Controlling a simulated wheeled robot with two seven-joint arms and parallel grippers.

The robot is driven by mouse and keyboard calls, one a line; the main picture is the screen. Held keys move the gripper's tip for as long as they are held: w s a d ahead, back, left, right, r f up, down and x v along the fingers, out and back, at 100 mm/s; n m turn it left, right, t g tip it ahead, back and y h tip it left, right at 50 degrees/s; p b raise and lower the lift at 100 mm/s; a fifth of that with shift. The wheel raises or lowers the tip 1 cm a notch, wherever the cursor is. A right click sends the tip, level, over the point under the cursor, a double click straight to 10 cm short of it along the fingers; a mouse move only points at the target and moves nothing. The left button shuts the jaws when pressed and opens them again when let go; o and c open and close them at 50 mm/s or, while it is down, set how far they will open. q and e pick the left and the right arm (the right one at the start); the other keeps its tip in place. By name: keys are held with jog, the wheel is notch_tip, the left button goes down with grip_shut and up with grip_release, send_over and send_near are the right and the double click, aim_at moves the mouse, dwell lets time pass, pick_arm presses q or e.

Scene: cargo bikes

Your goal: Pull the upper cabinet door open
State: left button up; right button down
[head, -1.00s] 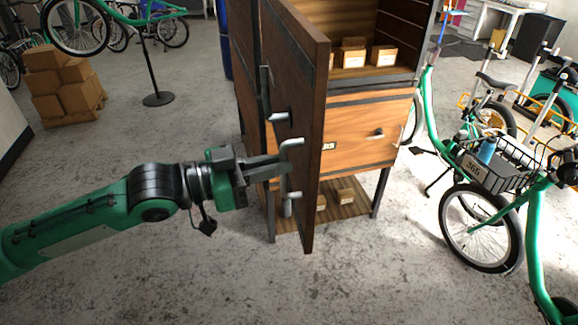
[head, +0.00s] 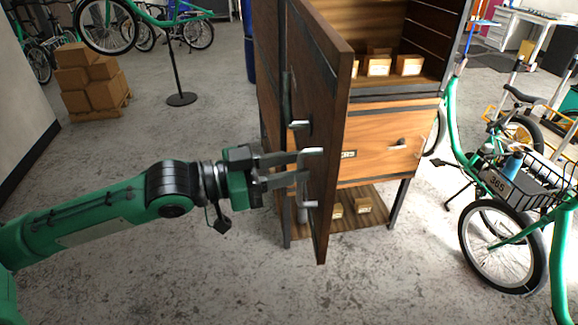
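The upper cabinet door (head: 325,110), a dark wood panel with a metal frame, stands swung far out toward me, seen nearly edge-on. Shelves show behind it to the right. Metal handle parts sit on its left face: a dark bar with a bright end (head: 300,125) higher up, and a lower grey handle (head: 304,195). My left gripper (head: 304,165) is at the left of the door, fingers pointing right at the lower handle. Its two fingers are apart with a gap between them. The fingertips overlap the handle, so contact cannot be told. My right gripper is not in view.
The cabinet (head: 385,135) has an orange-brown drawer and small boxes on its shelves. A green cargo bike (head: 500,235) stands close on the right. Stacked cartons (head: 92,78) and a bike stand (head: 178,70) are back left. The floor in front is clear.

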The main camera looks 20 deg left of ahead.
pick_arm(q)
jog(key=shift+w+f, duration=0.1)
jog(key=shift+f, duration=0.1)
dwell(0.6)
jog(key=p+v, duration=0.1)
jog(key=v, duration=1.2)
jog(key=shift+s+a, duration=0.3)
dwell(0.5)
